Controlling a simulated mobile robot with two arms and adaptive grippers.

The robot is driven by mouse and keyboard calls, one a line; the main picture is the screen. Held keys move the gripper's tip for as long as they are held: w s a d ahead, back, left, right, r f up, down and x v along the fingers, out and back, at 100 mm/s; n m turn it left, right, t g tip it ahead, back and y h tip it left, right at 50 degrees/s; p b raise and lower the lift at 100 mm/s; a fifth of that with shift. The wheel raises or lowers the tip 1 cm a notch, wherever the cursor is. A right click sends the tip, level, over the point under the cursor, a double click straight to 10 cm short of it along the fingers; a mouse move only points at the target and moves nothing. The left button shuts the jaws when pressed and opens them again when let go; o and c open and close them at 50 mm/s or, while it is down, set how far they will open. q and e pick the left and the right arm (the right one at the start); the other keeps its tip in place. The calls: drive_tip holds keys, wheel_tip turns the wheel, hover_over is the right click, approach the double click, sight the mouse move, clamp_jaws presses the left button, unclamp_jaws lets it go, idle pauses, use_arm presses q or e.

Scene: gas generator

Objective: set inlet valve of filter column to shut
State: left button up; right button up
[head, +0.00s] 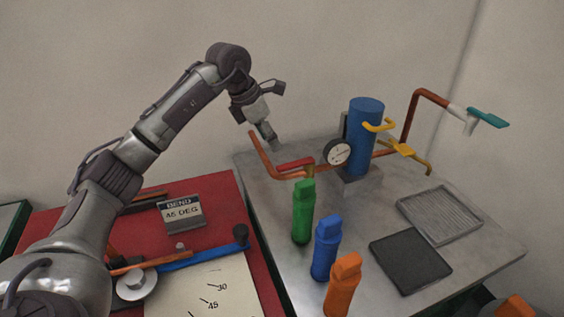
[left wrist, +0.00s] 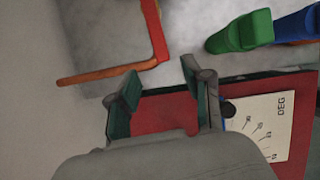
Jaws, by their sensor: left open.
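The filter column (head: 362,135) is a blue upright cylinder with a round gauge (head: 337,153) at its left. A copper pipe (head: 262,155) bends into its left side; a red lever handle (head: 295,163), which looks like the inlet valve, lies roughly along this pipe. In the left wrist view the red handle (left wrist: 154,30) is at the top and the pipe (left wrist: 105,74) runs left from it. My left gripper (head: 270,138) is above and left of the handle, pointing down. In the left wrist view its fingers (left wrist: 160,82) are apart and empty. My right gripper is not in view.
Green (head: 302,212), blue (head: 325,248) and orange (head: 342,285) bottles stand in front of the column. Yellow handles (head: 402,148) and a teal handle (head: 488,117) are on the right. A red bending board (head: 222,190) lies left. A dark pad (head: 410,262) and tray (head: 440,213) lie right.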

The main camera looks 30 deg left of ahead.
sight(285, 166)
use_arm(q)
drive_tip(key=x, duration=0.9)
drive_tip(key=shift+f+p, duration=0.1)
drive_tip(key=shift+p, duration=0.3)
clamp_jaws()
